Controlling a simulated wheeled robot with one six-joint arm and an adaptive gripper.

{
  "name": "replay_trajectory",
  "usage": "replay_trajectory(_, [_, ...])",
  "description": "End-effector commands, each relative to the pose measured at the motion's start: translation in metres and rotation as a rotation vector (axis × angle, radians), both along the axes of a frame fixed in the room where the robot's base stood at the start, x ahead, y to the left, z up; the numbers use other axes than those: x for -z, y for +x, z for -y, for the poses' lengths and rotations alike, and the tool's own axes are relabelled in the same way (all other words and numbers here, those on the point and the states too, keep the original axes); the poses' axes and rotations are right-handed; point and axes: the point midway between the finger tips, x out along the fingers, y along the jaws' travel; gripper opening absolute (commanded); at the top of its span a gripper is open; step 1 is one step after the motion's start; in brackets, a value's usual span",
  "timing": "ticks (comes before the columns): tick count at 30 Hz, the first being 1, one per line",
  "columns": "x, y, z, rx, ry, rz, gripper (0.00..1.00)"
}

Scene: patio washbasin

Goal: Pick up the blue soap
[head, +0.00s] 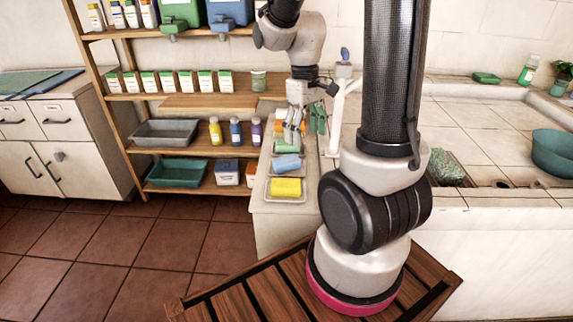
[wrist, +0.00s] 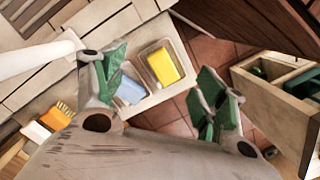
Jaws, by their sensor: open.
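The blue soap (head: 286,163) is a pale blue bar in a dish on the narrow counter, just behind the yellow soap (head: 286,187). In the wrist view the blue soap (wrist: 130,91) is partly hidden by the left finger, and the yellow soap (wrist: 163,67) lies in its own clear dish to the upper right. My gripper (head: 295,130) is above the counter, a little behind and above the blue soap. In the wrist view my gripper (wrist: 160,92) is open, its green-padded fingers wide apart, with nothing held between them.
Orange and white items (wrist: 50,120) lie left of my gripper in the wrist view. A pale curved pipe (head: 338,115) stands close on its right in the head view. The shelf unit (head: 175,104) stands to the left, and a tiled counter (head: 480,115) to the right.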

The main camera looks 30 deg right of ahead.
Motion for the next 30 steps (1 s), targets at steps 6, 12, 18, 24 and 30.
replay_trajectory(6, [0.071, 0.05, 0.014, -0.317, 0.056, -0.051, 0.71])
replay_trajectory(12, [0.112, 0.101, 0.023, -0.718, 0.087, 0.014, 0.71])
replay_trajectory(18, [0.105, 0.133, 0.027, -1.042, 0.059, 0.104, 0.71])
replay_trajectory(24, [0.11, 0.136, 0.027, -1.178, 0.06, 0.113, 0.71])
replay_trajectory(30, [0.134, 0.134, 0.027, -1.181, 0.061, 0.111, 0.71])
